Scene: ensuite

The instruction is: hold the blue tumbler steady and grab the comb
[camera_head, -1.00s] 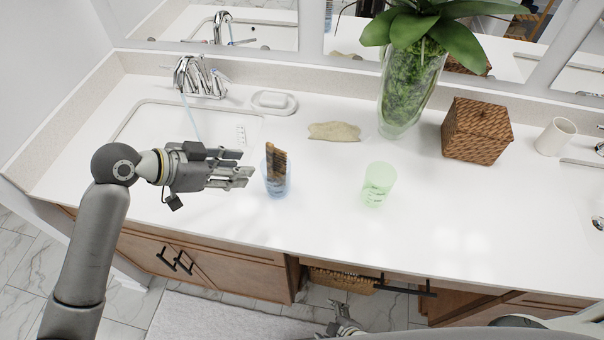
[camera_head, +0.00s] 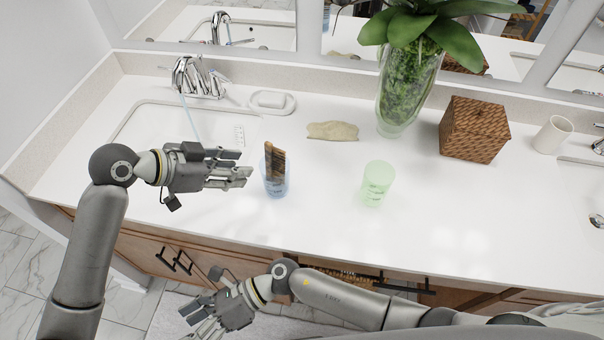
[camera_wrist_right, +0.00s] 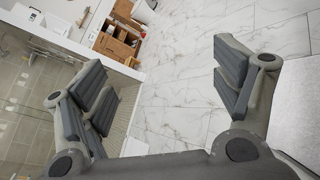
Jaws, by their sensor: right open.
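The blue tumbler (camera_head: 276,187) stands upright on the white counter, left of centre in the head view. The brown comb (camera_head: 274,158) stands in it, its upper part above the rim. My left gripper (camera_head: 246,168) is just left of the tumbler, fingers pointing at it. Its fingers look apart with nothing between them, and a small gap to the tumbler seems to remain. My right gripper (camera_head: 198,318) is low in front of the counter, near the bottom edge. In the right wrist view its fingers (camera_wrist_right: 165,95) are wide open and empty, above the marble floor.
A green tumbler (camera_head: 376,184) stands right of the blue one. Behind are a soap dish (camera_head: 272,102), a beige stone-like piece (camera_head: 332,131), a plant vase (camera_head: 402,95) and a wicker box (camera_head: 475,128). The counter front between both tumblers is clear.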

